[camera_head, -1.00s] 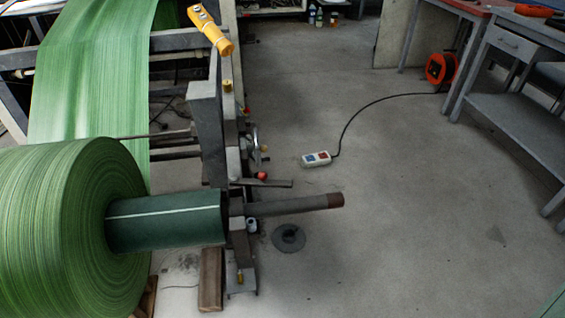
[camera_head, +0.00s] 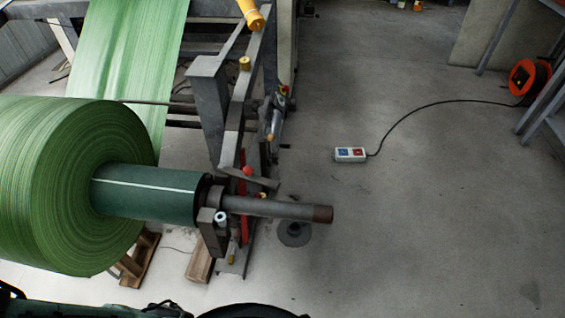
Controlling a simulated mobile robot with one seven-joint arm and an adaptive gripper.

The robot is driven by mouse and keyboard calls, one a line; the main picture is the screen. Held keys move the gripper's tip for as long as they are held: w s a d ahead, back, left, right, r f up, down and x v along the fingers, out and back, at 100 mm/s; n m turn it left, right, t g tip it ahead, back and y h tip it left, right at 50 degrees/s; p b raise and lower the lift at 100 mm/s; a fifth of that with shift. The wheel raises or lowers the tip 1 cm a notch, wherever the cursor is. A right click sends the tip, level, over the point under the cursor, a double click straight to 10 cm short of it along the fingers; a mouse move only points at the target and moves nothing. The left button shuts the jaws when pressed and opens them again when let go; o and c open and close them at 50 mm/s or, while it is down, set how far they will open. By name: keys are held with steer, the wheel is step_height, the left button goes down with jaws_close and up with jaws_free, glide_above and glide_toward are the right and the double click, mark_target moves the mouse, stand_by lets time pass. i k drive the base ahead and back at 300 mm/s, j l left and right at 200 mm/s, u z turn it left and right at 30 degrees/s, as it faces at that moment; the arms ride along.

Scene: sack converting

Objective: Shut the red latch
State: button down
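A red ball knob (camera_head: 247,171) sits by a grey flat bar (camera_head: 262,182) at the end of the machine stand, just above the roll shaft (camera_head: 280,208). A narrow red upright piece (camera_head: 243,226) shows on the stand below and behind the shaft, partly hidden by it. I cannot tell which of these red parts is the latch, or whether it is open or shut. My gripper is not in view.
A large green roll (camera_head: 60,190) on a dark green core (camera_head: 150,193) fills the left. The shaft juts right over the floor. A white socket box (camera_head: 350,154) with a black cable leads to an orange reel (camera_head: 529,79). Floor (camera_head: 420,230) at right is clear.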

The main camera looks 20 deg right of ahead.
mark_target(246, 175)
steer(key=l+u, duration=0.4)
steer(key=l, duration=1.95)
steer(key=k, duration=0.05)
